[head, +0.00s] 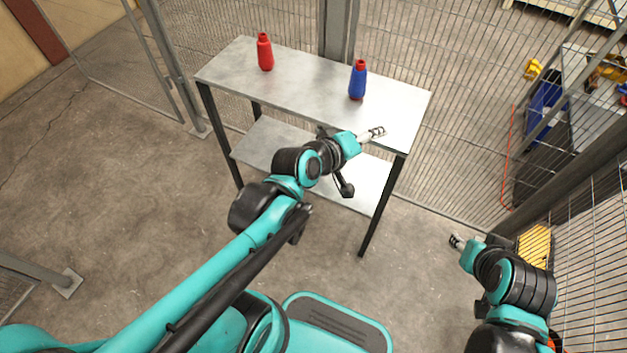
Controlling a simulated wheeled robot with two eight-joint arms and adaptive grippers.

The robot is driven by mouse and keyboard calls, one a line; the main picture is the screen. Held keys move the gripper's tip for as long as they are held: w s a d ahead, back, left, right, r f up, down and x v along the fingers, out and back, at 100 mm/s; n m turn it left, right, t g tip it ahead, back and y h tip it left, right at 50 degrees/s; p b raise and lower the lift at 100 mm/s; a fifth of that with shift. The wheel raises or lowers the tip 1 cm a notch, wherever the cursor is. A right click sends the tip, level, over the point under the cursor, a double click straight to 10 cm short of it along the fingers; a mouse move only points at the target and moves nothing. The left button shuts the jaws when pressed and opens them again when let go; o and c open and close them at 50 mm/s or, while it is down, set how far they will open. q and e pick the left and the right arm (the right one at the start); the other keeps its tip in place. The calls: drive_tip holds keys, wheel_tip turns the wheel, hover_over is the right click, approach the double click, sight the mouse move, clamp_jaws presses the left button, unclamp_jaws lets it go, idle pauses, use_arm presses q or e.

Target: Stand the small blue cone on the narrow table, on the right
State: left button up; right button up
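The small blue cone (357,80) stands upright on the top of the narrow table (310,82), on its right half; its tip and base look red. My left gripper (378,131) reaches over the table's front right part, in front of the cone and apart from it. It holds nothing that I can see; its fingers are too small to judge the gap. My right gripper (454,241) is low at the right, away from the table, and appears empty; its finger gap is also unclear.
A red cone (265,52) stands on the table's left half. A lower shelf (270,147) lies under the tabletop. Wire mesh fencing (450,70) runs behind and to the right. The floor (120,200) at the left is clear.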

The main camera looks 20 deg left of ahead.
use_arm(q)
drive_tip(key=s+a+f+m+g+y, duration=0.2)
drive_tip(key=s+a+m, duration=0.1)
drive_tip(key=s, duration=0.3)
drive_tip(key=s+a+f+m+g+y, duration=0.2)
drive_tip(key=s+a+f+m, duration=0.1)
drive_tip(key=s, duration=0.4)
drive_tip(key=a+m, duration=0.1)
drive_tip(key=m, duration=0.1)
drive_tip(key=shift+a+m+g, duration=0.25)
drive_tip(key=shift+m+g, duration=0.05)
drive_tip(key=shift+m, duration=0.1)
